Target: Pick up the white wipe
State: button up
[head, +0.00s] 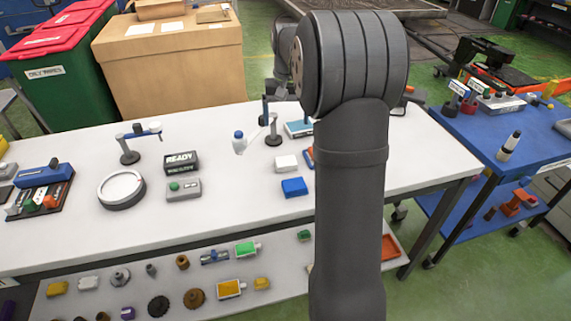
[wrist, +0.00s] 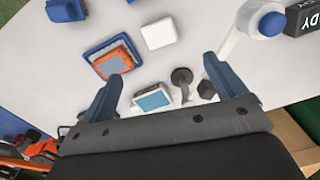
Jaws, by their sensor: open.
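The white wipe, seen as a small white rounded pad (head: 287,163), lies flat on the white table, behind a blue pad (head: 294,187). In the wrist view the white wipe (wrist: 160,32) lies beyond the fingertips, apart from both. My gripper (wrist: 162,70) is open and empty, its two dark blue fingers spread wide. A white and blue box (wrist: 153,100) and a dark round-based stand (wrist: 181,78) show between the fingers. In the head view my arm hides most of the gripper.
An orange and blue piece (wrist: 112,58) lies near the left finger. A white bottle with a blue cap (head: 239,143) stands left of the wipe. A READY sign (head: 181,162) and a round white dial (head: 121,189) stand farther left. The table's front is mostly clear.

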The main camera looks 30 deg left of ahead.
jog(key=n, duration=0.1)
send_over(286, 162)
jog(key=f, duration=1.1)
jog(key=shift+s+f, duration=0.25)
jog(key=shift+s, duration=0.05)
jog(key=shift+w+f, duration=0.15)
jog(key=shift+f, duration=1.2)
jog(key=shift+w+f, duration=0.1)
jog(key=shift+f, duration=1.25)
jog(key=shift+c, duration=0.2)
jog(key=c, duration=1)
